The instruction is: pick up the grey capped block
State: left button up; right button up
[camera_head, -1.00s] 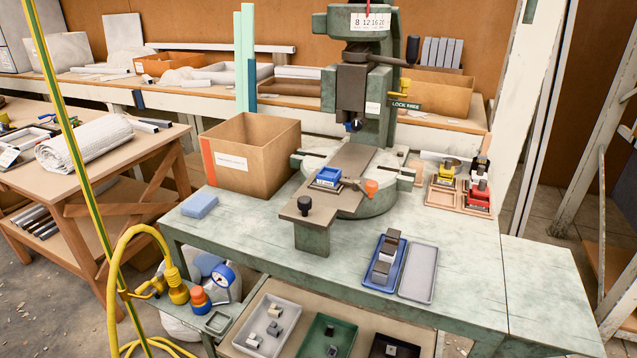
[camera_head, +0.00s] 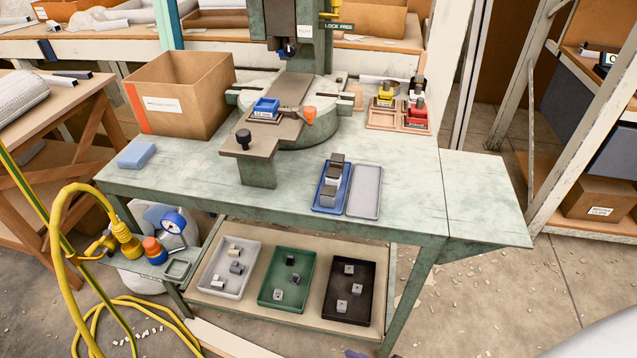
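A blue tray (camera_head: 345,190) on the green bench holds a short row of blocks. The block at its far end has a dark grey top (camera_head: 337,159). A paler block (camera_head: 333,173) sits in the middle, and a grey block (camera_head: 328,195) is at the near end. Small grey and dark blocks also lie in the lower-shelf trays, such as a grey one (camera_head: 236,268) in the white tray. I cannot tell which of these is the grey capped block. Neither of my grippers is in view.
An empty grey tray (camera_head: 364,192) lies beside the blue one. The press (camera_head: 300,40), a cardboard box (camera_head: 185,95) and a blue sponge-like block (camera_head: 137,155) stand on the bench. White (camera_head: 205,292), green (camera_head: 262,297) and black (camera_head: 371,300) trays fill the lower shelf. The bench's right end is clear.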

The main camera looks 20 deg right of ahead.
aim_at(328, 194)
jog(key=u, duration=1.9)
jog(key=k, duration=1.3)
jog(key=z, duration=2.4)
jog(key=i, duration=0.5)
jog(key=u, duration=0.05)
